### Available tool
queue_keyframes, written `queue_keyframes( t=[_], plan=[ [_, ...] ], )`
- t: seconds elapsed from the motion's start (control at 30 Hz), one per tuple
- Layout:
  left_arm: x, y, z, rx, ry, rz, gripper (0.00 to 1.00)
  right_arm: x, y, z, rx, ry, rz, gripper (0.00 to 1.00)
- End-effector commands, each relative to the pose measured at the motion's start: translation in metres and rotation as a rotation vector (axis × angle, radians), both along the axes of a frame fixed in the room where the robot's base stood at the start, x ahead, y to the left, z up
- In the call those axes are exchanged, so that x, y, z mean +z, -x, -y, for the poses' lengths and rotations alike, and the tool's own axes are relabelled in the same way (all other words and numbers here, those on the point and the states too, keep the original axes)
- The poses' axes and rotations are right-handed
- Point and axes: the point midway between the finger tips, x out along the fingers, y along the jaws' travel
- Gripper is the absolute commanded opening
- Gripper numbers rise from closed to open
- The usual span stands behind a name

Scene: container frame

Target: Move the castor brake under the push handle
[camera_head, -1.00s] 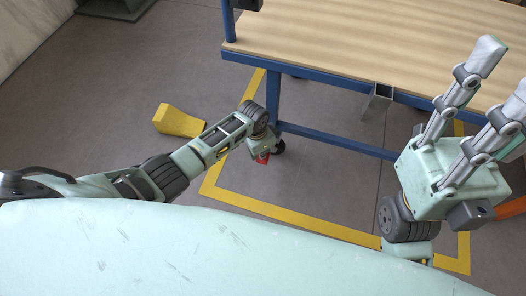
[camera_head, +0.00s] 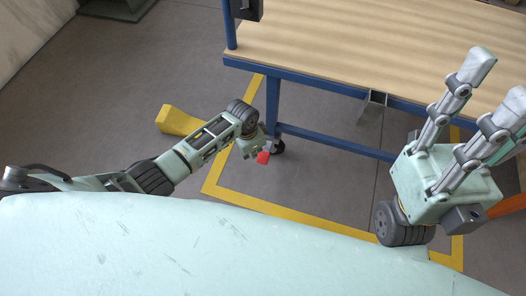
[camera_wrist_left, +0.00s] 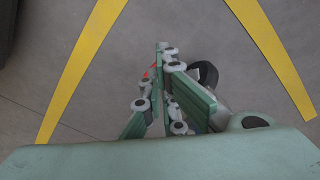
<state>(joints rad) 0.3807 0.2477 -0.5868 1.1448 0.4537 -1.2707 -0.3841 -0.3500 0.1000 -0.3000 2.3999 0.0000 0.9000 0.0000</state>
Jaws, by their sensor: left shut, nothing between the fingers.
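The red castor brake (camera_head: 263,157) shows below the end of my left arm in the head view, at the foot of the blue table leg. The dark castor wheel (camera_head: 279,147) is just right of it. My left gripper (camera_head: 258,150) is at the brake, mostly hidden by my wrist in that view. In the left wrist view the left gripper (camera_wrist_left: 166,50) is shut with nothing held, the castor wheel (camera_wrist_left: 208,73) is right of the fingers, and small red bits of the brake (camera_wrist_left: 147,74) show behind them. Contact cannot be told. My right gripper (camera_head: 497,80) is open and empty.
The blue-framed table (camera_head: 330,45) has a bare wooden top; a blue post (camera_head: 229,25) rises at its left end. A grey bracket (camera_head: 375,98) hangs at its edge. Yellow floor tape (camera_head: 280,211) surrounds it. A yellow block (camera_head: 177,119) lies behind my left arm.

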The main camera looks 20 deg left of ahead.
Motion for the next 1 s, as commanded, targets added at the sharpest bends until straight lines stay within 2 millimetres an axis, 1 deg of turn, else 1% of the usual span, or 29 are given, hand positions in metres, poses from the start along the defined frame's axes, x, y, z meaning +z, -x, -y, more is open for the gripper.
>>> queue_keyframes(
  t=[0.03, 0.3, 0.4, 0.5, 0.67, 1.0],
  plan=[
    [0.010, 0.000, -0.002, 0.000, 0.000, 0.003, 0.00, 0.000, 0.000, 0.000, 0.000, 0.000, 0.000, 0.40],
    [0.057, 0.004, -0.005, 0.001, -0.001, 0.002, 0.00, 0.000, 0.000, 0.000, 0.000, 0.000, 0.000, 0.40],
    [0.071, 0.005, -0.006, 0.000, 0.000, 0.000, 0.00, 0.000, 0.000, 0.000, 0.000, 0.000, 0.000, 0.40],
    [0.081, 0.006, -0.006, 0.001, 0.000, -0.001, 0.00, 0.000, 0.000, 0.000, 0.000, 0.000, 0.000, 0.40],
    [0.087, 0.007, -0.007, 0.002, -0.001, -0.002, 0.00, 0.000, 0.000, 0.000, 0.000, 0.000, 0.000, 0.40],
    [0.088, 0.007, -0.007, 0.001, -0.001, -0.002, 0.00, 0.000, 0.000, 0.000, 0.000, 0.000, 0.000, 0.40]
  ],
)
